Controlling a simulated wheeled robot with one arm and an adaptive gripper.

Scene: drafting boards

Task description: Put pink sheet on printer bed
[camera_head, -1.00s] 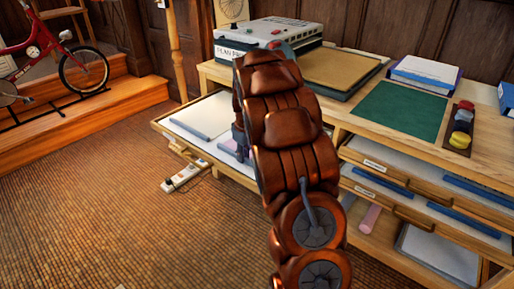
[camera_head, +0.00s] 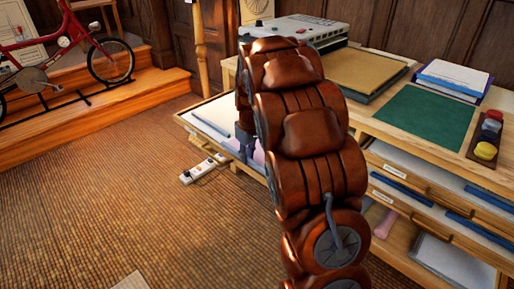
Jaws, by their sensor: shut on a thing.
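My gripper (camera_head: 245,140) shows as a dark grey part beside my brown arm, low over the open drawer at the left of the wooden cabinet. A patch of the pink sheet (camera_head: 259,155) shows right beside it, and the jaws are shut on it. My arm hides most of the sheet and the fingertips. The printer (camera_head: 290,29) is a grey machine with buttons on the cabinet top. A flat tan bed (camera_head: 356,70) lies in front of it, bare where it shows.
The open drawer (camera_head: 190,122) holds pale sheets. A green mat (camera_head: 425,118), stacked papers (camera_head: 455,78) and a tray of coloured knobs (camera_head: 487,137) are on the cabinet top. A power strip (camera_head: 204,168) lies on the floor. A red bicycle (camera_head: 70,60) stands on steps at left.

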